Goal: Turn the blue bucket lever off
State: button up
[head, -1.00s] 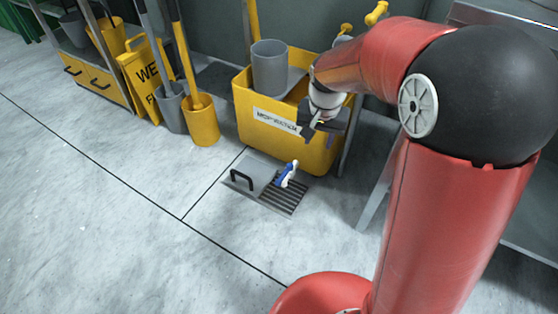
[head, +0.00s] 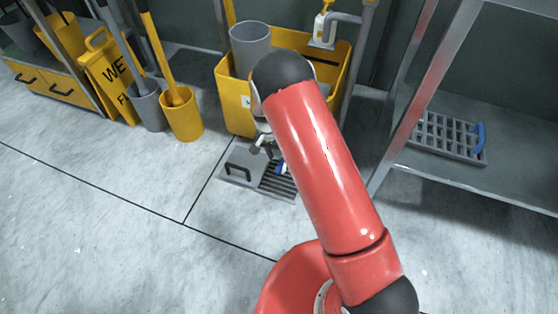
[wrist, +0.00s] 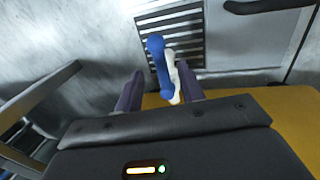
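The blue lever (head: 282,168), with a white part beside it, shows in the head view over the floor drain at the front of the yellow bucket (head: 235,100), partly hidden by my arm. In the wrist view the blue lever (wrist: 159,60) rises upright in the picture, with its lower part between my fingers. My gripper (wrist: 160,72) is open, one finger on each side of the lever and white part. I cannot tell whether the fingers touch them. In the head view my gripper (head: 264,146) is mostly hidden by my arm.
A floor plate with a black handle (head: 238,170) and a drain grate (head: 277,184) lie below. A grey bucket (head: 250,45) sits in the yellow one. A yellow mop pot (head: 182,118) and wet-floor sign (head: 108,75) stand left. A metal shelf (head: 470,172) stands right. The left floor is clear.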

aim_at(280, 163)
jog(key=shift+s+d+f, duration=0.1)
jog(key=shift+d+f, duration=0.1)
jog(key=shift+f, duration=0.7)
jog(key=shift+d+f, duration=0.15)
jog(key=shift+f, duration=0.75)
grip_shut()
